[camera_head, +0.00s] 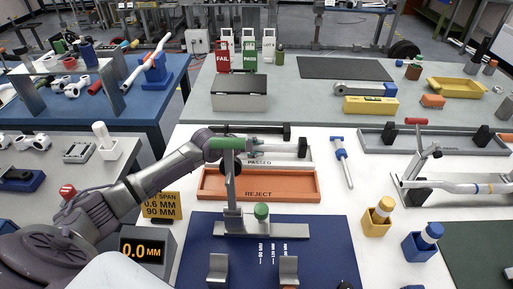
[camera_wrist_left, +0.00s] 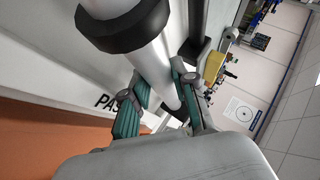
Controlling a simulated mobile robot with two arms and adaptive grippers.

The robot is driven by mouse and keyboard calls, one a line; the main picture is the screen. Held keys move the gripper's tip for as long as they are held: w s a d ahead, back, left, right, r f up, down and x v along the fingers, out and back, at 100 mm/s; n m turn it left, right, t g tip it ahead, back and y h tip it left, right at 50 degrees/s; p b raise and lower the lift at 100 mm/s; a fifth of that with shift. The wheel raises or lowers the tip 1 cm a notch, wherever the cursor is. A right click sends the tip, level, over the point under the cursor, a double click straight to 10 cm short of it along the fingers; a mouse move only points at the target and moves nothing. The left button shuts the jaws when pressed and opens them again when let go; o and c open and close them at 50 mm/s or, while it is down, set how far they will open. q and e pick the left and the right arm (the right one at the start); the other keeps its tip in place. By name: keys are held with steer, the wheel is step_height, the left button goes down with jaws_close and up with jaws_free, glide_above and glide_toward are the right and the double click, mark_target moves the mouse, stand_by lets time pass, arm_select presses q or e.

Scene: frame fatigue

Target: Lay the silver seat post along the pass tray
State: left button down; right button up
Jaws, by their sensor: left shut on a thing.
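A black piece shows at the post's right end. My left gripper (camera_head: 236,144) is at the post's left part, above the tray's left end. In the left wrist view, its green-padded fingers (camera_wrist_left: 160,112) are shut around the silver post (camera_wrist_left: 150,62), which has a black collar. Whether the post touches the tray floor cannot be told. My right gripper is not in view.
The orange reject tray (camera_head: 258,186) lies just in front of the pass tray. A grey upright stand (camera_head: 232,190) with a green knob (camera_head: 261,211) is on the blue mat (camera_head: 330,245) nearer me.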

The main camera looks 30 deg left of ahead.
arm_select(q)
steer(key=shift+f, duration=0.3)
steer(key=c, duration=0.8)
jaws_free()
steer(key=shift+c, duration=0.2)
steer(key=shift+s+f, duration=0.1)
steer(key=shift+s+f, duration=0.15)
steer(key=shift+f, duration=0.05)
steer(key=shift+w+r+v, duration=0.1)
steer(key=shift+r+v, duration=0.05)
steer(key=shift+v, duration=1.85)
steer(key=shift+w+r+v, duration=0.1)
steer(key=shift+r+v, duration=0.05)
steer(key=shift+v, duration=1.9)
steer(key=shift+w+r+v, duration=0.1)
steer(key=shift+v, duration=1.9)
